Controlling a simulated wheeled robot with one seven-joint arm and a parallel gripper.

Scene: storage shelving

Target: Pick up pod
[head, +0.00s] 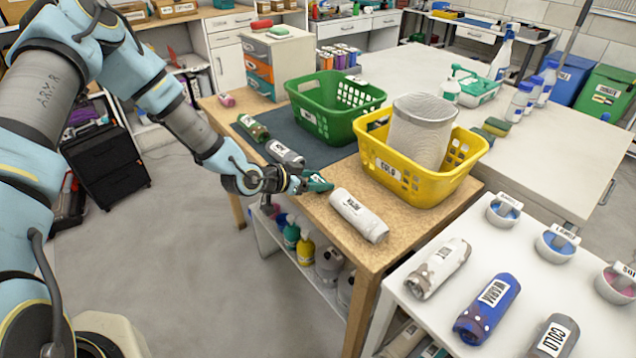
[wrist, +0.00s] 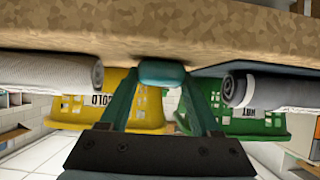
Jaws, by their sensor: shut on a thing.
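My gripper (head: 318,183) is low over the near edge of the wooden table (head: 318,215), between a white roll and a grey roll. In the wrist view its teal fingers (wrist: 162,88) close in on a small rounded teal thing, which looks like the pod (wrist: 162,72). The gripper is shut on it. The pod is close to the tabletop; I cannot tell if it touches it. In the head view the pod cannot be told apart from the teal fingers.
The white roll (head: 359,215) lies right of my gripper, the grey roll (head: 285,153) and a green roll (head: 252,128) behind it. A yellow basket (head: 408,187) with a grey bin (head: 420,132) and a green basket (head: 321,128) stand behind. A white table (head: 452,299) is at right.

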